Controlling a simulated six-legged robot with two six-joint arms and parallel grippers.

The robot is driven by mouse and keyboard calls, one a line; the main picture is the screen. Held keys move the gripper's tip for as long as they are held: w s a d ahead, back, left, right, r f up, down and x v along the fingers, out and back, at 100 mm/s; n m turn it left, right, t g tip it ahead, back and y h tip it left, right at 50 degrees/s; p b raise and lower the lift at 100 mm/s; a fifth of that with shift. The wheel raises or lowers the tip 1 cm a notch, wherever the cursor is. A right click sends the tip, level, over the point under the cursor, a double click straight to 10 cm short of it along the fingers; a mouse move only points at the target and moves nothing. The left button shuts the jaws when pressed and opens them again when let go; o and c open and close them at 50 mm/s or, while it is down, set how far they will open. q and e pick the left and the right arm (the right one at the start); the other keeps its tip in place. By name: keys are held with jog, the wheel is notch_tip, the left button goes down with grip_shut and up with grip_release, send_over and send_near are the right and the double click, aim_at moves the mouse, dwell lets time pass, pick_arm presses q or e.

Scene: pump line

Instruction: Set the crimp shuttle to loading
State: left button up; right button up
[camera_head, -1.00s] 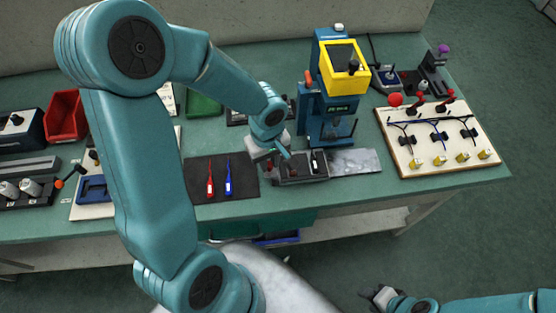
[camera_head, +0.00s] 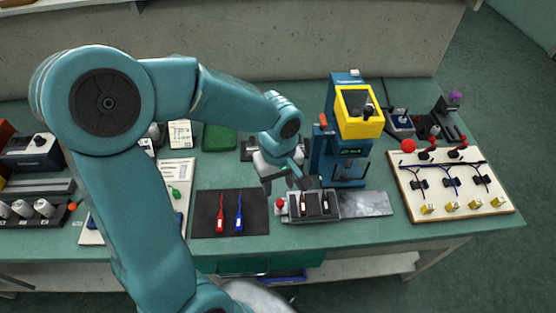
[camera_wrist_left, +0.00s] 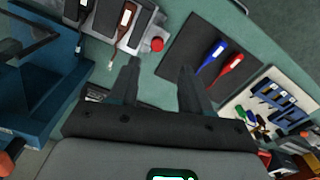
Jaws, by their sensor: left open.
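The crimp shuttle (camera_head: 293,212) is a grey block with dark slots holding small tools or parts, with a red knob (camera_head: 281,203) on its left end. It sits in front of the blue press (camera_head: 345,168), at the left of a bare metal plate (camera_head: 366,204). In the left wrist view the shuttle (camera_wrist_left: 134,38) is at the top, its red knob (camera_wrist_left: 157,44) just beyond the fingertips. My left gripper (camera_head: 285,186) is open and empty above and behind the knob; its two fingers (camera_wrist_left: 157,74) are spread apart. My right gripper is out of view.
A black mat (camera_head: 257,213) with a red and a blue tool lies left of the shuttle. A wire board (camera_head: 409,203) stands at right. A green tray (camera_head: 217,138) lies behind.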

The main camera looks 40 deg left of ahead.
pick_arm(q)
notch_tip(320, 180, up, 9)
jog(key=shift+f, duration=0.2)
dwell(0.6)
